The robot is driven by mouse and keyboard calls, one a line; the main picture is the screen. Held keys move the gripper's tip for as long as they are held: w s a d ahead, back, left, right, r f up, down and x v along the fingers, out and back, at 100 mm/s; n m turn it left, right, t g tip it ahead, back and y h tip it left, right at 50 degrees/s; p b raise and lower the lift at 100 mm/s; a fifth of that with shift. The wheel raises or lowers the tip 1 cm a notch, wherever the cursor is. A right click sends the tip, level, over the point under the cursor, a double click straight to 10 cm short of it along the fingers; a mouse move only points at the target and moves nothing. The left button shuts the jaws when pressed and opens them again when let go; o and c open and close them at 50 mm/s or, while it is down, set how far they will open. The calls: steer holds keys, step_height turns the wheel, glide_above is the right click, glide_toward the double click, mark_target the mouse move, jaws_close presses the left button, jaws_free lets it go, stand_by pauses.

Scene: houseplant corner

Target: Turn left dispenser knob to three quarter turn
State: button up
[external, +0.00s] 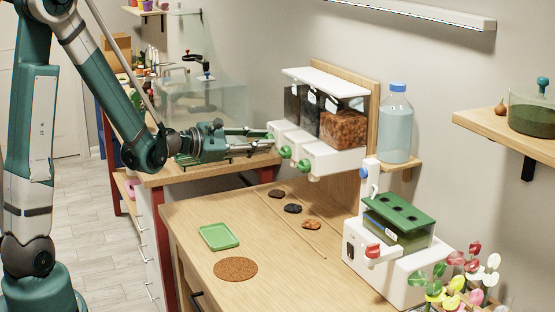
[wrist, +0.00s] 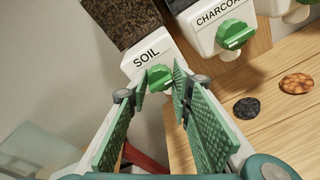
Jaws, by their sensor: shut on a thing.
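The left dispenser knob (wrist: 160,77) is green and sits on the white front marked SOIL (wrist: 147,58) in the wrist view. My gripper (wrist: 161,84) has its two green ridged fingers on either side of this knob, shut on it. The knob's turn angle is hard to read between the fingertips. In the external view my gripper (external: 268,141) reaches the left end of the dispenser row and mostly hides this knob. The middle knob (wrist: 235,35), under the CHARCOAL label, is free. The right knob (external: 304,165) is also untouched.
Bins of dark soil, charcoal and brown bark (external: 345,128) stand above the knobs. A water bottle (external: 396,124) is to the right. Below lie small piles (external: 292,208), a green tray (external: 219,236), a cork mat (external: 236,269) and a white planter machine (external: 385,275).

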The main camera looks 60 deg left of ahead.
steer(key=m+b, duration=0.1)
steer(key=m, duration=0.7)
steer(key=m+t+y+b, duration=0.1)
steer(key=m+b, duration=0.1)
steer(key=m, duration=0.6)
steer(key=f+m+t+y+b, duration=0.1)
steer(key=m, duration=0.8)
steer(key=shift+d+b, duration=0.1)
steer(key=shift+b, duration=0.2)
steer(key=m+t+h, duration=0.1)
steer(key=m, duration=0.4)
steer(key=shift+c, duration=0.2)
steer(key=m, duration=0.4)
steer(key=shift+a+m+h, duration=0.2)
steer(key=shift+m+h, duration=0.1)
